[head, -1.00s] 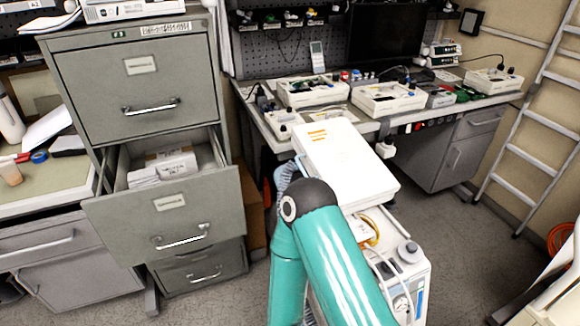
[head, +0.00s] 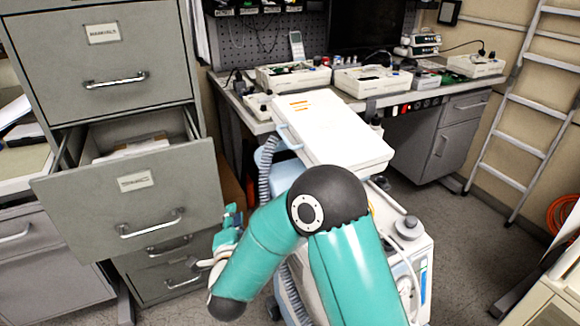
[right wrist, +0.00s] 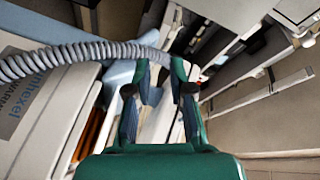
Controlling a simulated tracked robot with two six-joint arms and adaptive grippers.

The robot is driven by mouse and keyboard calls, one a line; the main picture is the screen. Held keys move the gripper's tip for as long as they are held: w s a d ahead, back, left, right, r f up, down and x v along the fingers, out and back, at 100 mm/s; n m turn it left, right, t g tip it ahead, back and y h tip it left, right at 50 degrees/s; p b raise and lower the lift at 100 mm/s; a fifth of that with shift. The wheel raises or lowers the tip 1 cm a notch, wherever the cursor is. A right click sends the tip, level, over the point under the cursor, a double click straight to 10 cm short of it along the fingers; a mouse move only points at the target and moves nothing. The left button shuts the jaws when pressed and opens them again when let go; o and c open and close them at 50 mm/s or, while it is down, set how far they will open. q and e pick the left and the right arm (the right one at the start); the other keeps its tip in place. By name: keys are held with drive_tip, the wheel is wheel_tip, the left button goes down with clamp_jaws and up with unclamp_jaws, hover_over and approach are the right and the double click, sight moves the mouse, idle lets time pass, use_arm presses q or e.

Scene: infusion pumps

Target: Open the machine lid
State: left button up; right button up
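The machine (head: 415,262) is a white wheeled unit with a flat white lid (head: 335,130) on top. The lid has orange marks and a pale blue handle (head: 289,140) on its left edge. My right arm's elbow covers part of the machine's front. My right gripper (head: 232,214) is left of the machine, below lid height and near the drawer front, apart from the lid. In the right wrist view its two teal fingers (right wrist: 162,78) are spread with nothing clearly held between them. My left gripper is out of view.
A grey corrugated hose (head: 265,170) hangs at the machine's left side and crosses the right wrist view (right wrist: 80,58). An open cabinet drawer (head: 130,200) juts out at left. A workbench (head: 350,108) with several devices stands behind.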

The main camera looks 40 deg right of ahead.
sight(286, 139)
drive_tip(key=s+d+r+m+g+h+b, duration=0.35)
drive_tip(key=s+d+r+m+h, duration=0.2)
drive_tip(key=r+m+h, duration=0.35)
use_arm(q)
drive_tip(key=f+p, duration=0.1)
drive_tip(key=p, duration=0.2)
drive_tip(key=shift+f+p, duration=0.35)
use_arm(e)
drive_tip(key=shift+m+g+y, duration=0.25)
drive_tip(key=shift+m+y, duration=0.05)
drive_tip(key=shift+y, duration=0.3)
drive_tip(key=x, duration=1.5)
drive_tip(key=shift+w+d+f, duration=0.25)
clamp_jaws()
